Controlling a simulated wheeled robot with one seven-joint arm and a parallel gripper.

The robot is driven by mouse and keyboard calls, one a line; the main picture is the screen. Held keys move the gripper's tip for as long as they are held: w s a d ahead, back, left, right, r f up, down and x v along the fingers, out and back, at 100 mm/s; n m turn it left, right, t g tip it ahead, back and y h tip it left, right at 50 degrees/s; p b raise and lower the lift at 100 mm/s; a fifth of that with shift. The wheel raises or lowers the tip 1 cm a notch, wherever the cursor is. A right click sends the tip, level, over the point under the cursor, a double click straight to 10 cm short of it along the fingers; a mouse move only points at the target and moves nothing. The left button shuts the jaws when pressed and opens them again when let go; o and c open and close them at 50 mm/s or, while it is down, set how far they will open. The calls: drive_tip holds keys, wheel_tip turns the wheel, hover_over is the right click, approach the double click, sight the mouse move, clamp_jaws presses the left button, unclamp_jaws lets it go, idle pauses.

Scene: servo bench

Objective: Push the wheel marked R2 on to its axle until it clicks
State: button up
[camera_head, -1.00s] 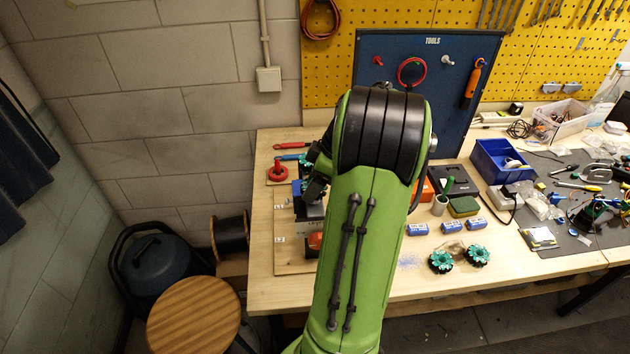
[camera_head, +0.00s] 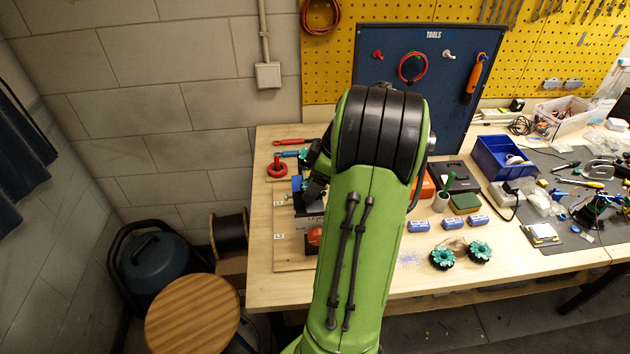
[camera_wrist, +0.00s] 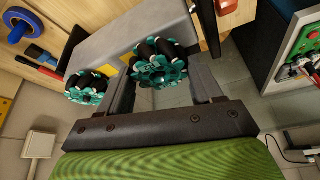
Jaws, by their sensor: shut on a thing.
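My gripper (camera_wrist: 163,72) is shut on a teal wheel with black rollers (camera_wrist: 158,64) in the wrist view. The wheel is between the two fingers, close against the side of a grey chassis (camera_wrist: 118,40). I cannot tell whether it is on its axle, and no R2 mark is legible. A second teal wheel (camera_wrist: 86,88) is at the chassis, left of my gripper. In the head view my arm hides most of the chassis and the held wheel. Two more teal wheels (camera_head: 442,258) (camera_head: 479,250) lie on the bench, right of my arm.
The wooden bench (camera_head: 400,290) has a clear strip along its front edge. Blue-and-white boxes (camera_head: 449,223) and a blue bin (camera_head: 500,158) lie to the right. A red ring on a post (camera_head: 277,168) stands at the back left. A round stool (camera_head: 192,313) is left of the bench.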

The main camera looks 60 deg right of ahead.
sight(306, 183)
drive_tip(key=shift+f+b, duration=0.35)
idle(0.4)
drive_tip(key=o, duration=1.3)
drive_tip(key=shift+c, duration=0.2)
drive_tip(key=shift+c, duration=0.4)
drive_tip(key=shift+r+p, duration=2.3)
drive_tip(key=shift+r, duration=0.3)
drive_tip(key=shift+f, duration=0.1)
